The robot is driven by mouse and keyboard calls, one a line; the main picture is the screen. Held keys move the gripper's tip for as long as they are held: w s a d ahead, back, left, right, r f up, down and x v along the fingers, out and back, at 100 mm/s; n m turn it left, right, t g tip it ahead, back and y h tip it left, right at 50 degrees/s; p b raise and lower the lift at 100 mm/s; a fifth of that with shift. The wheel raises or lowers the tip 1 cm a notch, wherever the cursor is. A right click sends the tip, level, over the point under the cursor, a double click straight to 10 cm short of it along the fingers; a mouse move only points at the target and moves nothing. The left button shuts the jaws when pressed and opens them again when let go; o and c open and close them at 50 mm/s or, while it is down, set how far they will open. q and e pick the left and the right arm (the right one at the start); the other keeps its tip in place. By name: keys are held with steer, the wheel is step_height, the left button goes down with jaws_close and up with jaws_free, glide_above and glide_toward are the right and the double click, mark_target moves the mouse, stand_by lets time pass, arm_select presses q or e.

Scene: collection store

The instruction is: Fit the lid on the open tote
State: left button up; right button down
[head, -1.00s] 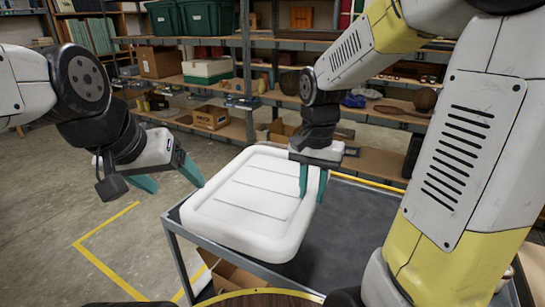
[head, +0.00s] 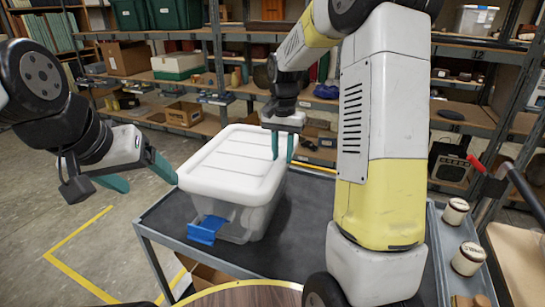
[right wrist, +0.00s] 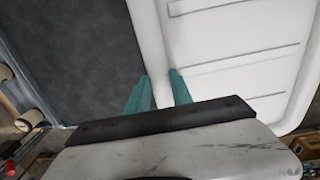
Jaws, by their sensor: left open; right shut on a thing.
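The white lid (head: 235,160) lies over the top of the clear tote (head: 262,218) on the dark cart top. Whether its rim is pressed fully down all round I cannot tell. A blue latch or handle (head: 206,229) sticks out at the tote's near end. My right gripper (head: 283,147) is shut on the lid's right edge; in the right wrist view its teal fingers (right wrist: 158,90) straddle the white rim. My left gripper (head: 148,180) is open and empty, just left of the lid's near left corner, its fingertip close to the edge.
The grey cart (head: 300,235) has free room right of the tote. A side tray holds white spools (head: 467,258) at the right. A round wooden top (head: 245,297) is at the bottom edge. Loaded shelves (head: 190,75) stand behind.

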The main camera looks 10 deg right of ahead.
steer(key=shift+w, duration=0.45)
step_height(320, 180, down, 4)
steer(key=shift+s+r, duration=0.1)
steer(key=shift+r, duration=0.05)
steer(key=c, duration=1.1)
jaws_free()
steer(key=shift+c, duration=0.2)
